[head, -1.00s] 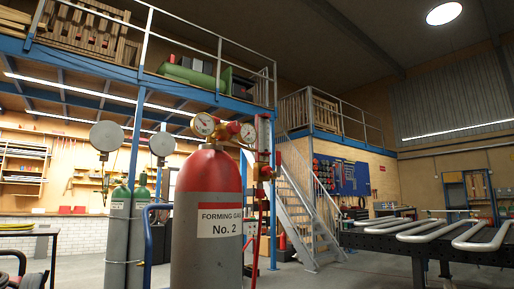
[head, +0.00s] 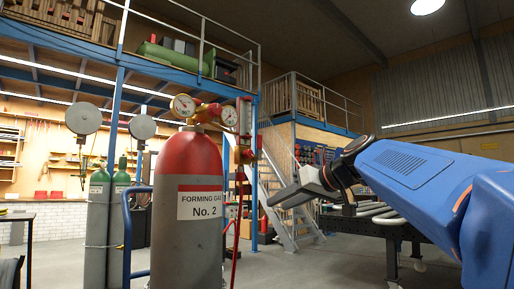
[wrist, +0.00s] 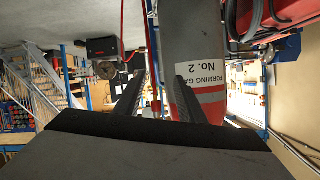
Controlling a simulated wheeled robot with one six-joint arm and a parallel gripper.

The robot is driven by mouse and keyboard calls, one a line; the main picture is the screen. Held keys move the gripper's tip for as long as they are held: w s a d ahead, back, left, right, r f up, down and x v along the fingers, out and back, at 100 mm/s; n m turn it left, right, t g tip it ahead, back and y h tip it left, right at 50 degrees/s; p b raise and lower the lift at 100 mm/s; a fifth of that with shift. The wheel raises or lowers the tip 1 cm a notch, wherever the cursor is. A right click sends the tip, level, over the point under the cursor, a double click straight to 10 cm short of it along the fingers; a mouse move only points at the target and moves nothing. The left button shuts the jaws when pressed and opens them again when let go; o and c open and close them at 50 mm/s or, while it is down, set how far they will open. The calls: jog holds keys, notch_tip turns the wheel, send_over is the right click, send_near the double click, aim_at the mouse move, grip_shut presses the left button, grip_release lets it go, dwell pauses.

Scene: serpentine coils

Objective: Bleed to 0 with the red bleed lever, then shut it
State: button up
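The grey, red-topped cylinder (head: 188,225) labelled "FORMING GAS No. 2" stands upright left of centre in the head view. Its brass regulator carries two round gauges (head: 183,106) (head: 230,116); their readings are too small to tell. A vertical flow tube (head: 244,115) and a red-and-brass valve (head: 244,155) sit to their right, with a red hose below. I cannot tell which red part is the bleed lever. My gripper (head: 273,182) is right of the valve, apart from it. In the wrist view my gripper (wrist: 160,78) is open and empty, with the upside-down cylinder (wrist: 181,45) beyond the right finger.
Two green-topped cylinders (head: 98,205) and a blue trolley handle (head: 127,225) are at left. A metal staircase (head: 285,195) rises behind my gripper. A dark table (head: 390,228) with pale pipes stands at right. Open floor lies in front of the stairs.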

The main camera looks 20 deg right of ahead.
aim_at(261, 140)
jog(key=w+d+r+n+t, duration=0.1)
jog(key=d+r, duration=0.2)
jog(key=r, duration=0.4)
jog(key=w+d+r+n+t+y, duration=0.1)
jog(key=d+r+t, duration=0.1)
jog(key=r, duration=0.5)
jog(key=d+r+n+t, duration=0.1)
jog(key=d+r, duration=0.2)
jog(key=r, duration=0.3)
jog(key=shift+y, duration=0.3)
jog(key=x, duration=1.7)
jog(key=shift+w+r, duration=0.3)
jog(key=shift+w, duration=0.05)
jog(key=shift+c, duration=0.6)
grip_shut()
